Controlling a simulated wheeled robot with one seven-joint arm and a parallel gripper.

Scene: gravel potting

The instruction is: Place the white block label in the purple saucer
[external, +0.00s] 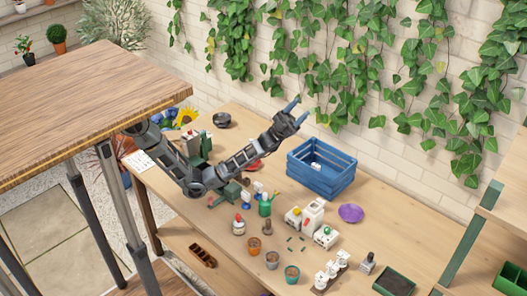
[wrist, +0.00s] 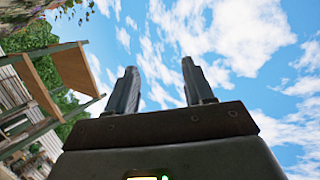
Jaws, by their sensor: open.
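The purple saucer (external: 350,213) lies flat on the wooden table, right of the white items, and looks empty. Two white blocks with small coloured marks, one at the left (external: 293,218) and one nearer the front (external: 325,237), stand beside a taller white container (external: 312,214). I cannot tell for certain which is the white block label. My gripper (external: 291,107) is raised high above the back of the table, pointing up, away from the saucer and blocks. In the wrist view my gripper (wrist: 159,72) has its fingers apart with only sky between them.
A blue slatted crate (external: 322,185) stands behind the saucer. A green watering can (external: 265,207), small pots (external: 292,274), a white-topped rack (external: 331,270) and a dark tray (external: 394,283) crowd the table. An ivy-covered wall (external: 275,75) rises behind. Bare table shows right of the saucer.

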